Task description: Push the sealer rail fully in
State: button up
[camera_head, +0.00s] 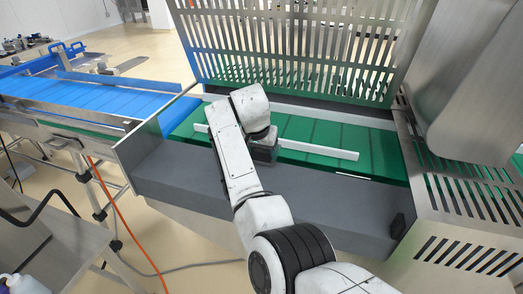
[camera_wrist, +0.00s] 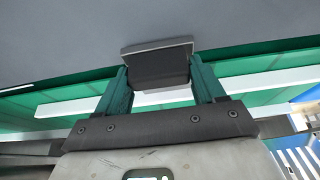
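The sealer rail, which I take to be the long white bar (camera_head: 320,150), lies across the green belt inside the machine, partly hidden behind my arm. It shows as a white strip in the wrist view (camera_wrist: 70,106). My gripper (camera_head: 264,158) points down at the bar's middle, over the front edge of the belt. In the wrist view my two green-tinted fingers (camera_wrist: 160,75) stand apart on either side of a dark block (camera_wrist: 160,70) with a pale plate on it. The fingertips are close against the block's sides; whether they grip it I cannot tell.
The slotted metal lid (camera_head: 300,45) stands raised behind the belt. A grey front ledge (camera_head: 180,178) runs along the machine, with a small black part (camera_head: 398,226) at its right end. A blue conveyor (camera_head: 90,95) lies left. A slotted metal housing (camera_head: 465,215) stands right.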

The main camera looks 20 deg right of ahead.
jog(key=o, duration=0.4)
jog(key=shift+w+d, duration=0.1)
jog(key=shift+c, duration=0.2)
jog(key=shift+r, duration=0.15)
jog(key=b+v, duration=0.1)
jog(key=v, duration=0.9)
jog(key=shift+r, duration=0.25)
